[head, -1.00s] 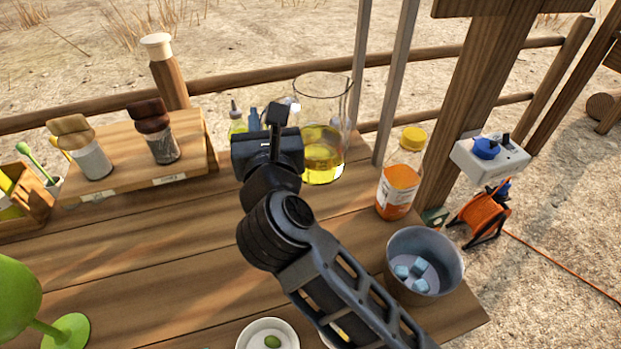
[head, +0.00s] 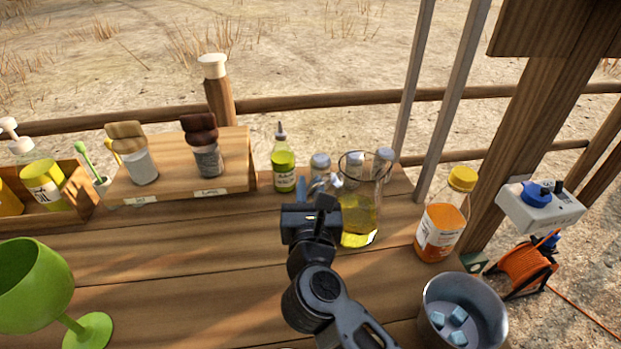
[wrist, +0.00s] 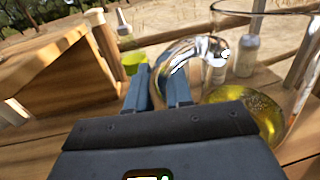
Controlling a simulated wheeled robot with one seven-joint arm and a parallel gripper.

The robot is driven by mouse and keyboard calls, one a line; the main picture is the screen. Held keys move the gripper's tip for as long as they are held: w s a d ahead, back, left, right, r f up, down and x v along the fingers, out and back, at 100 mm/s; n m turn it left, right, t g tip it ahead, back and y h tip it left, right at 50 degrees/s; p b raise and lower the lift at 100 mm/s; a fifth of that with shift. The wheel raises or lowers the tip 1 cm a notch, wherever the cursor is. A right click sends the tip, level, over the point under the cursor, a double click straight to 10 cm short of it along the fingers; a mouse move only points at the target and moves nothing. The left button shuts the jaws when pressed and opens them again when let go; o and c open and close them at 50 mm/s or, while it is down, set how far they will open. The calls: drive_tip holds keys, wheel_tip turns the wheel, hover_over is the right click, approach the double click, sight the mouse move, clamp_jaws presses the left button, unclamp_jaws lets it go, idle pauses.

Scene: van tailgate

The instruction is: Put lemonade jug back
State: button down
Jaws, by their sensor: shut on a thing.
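The lemonade jug (head: 362,212) is clear glass with yellow liquid at the bottom. It is upright at the back right of the wooden table (head: 190,262). I cannot tell for sure whether its base touches the boards. My gripper (head: 318,195) is at the jug's left side. In the wrist view the fingers (wrist: 163,92) are shut on the jug's curved glass handle (wrist: 190,58), and the jug's yellow liquid (wrist: 255,108) shows at the right. My gripper hides part of the jug's left side in the head view.
A lime bottle (head: 284,170) and silver-capped shakers (head: 385,160) stand close behind the jug. An orange bottle (head: 440,228) and a metal ice bucket (head: 462,312) are to its right. A wooden spice stand (head: 175,172) and green goblet (head: 38,285) are left. The middle boards are clear.

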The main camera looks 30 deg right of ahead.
idle(0.3)
drive_tip(key=c, duration=1)
unclamp_jaws()
drive_tip(key=shift+s, duration=0.1)
drive_tip(key=b+v, duration=0.1)
drive_tip(key=v, duration=1)
drive_tip(key=shift+s+a+b, duration=0.25)
drive_tip(key=shift+s+b, duration=0.1)
drive_tip(key=shift+b, duration=0.05)
